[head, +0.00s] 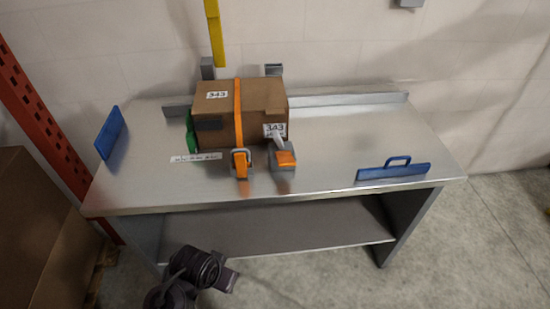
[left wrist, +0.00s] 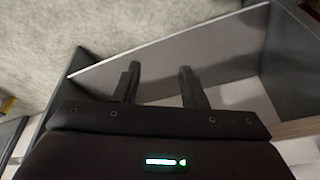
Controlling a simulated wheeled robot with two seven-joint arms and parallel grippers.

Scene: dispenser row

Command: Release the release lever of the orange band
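A cardboard box (head: 212,93) stands on the steel table, with labels reading 343. An orange band (head: 238,110) runs over its top and down its front. At the band's lower end is a grey metal buckle with an orange part (head: 240,163). Right of it is a grey block with an orange face (head: 285,159) and a pale lever-like piece; I cannot tell which is the release lever. In the left wrist view my left gripper (left wrist: 158,68) is open and empty. The dark arm part low in the head view is mine. My right gripper is not in view.
The steel table (head: 330,150) has free room right of the box. A blue handled piece (head: 393,172) is at its front right, a blue plate (head: 109,133) at its left end. A green item (head: 190,132) touches the box's left side. A lower shelf (head: 290,227) is empty.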

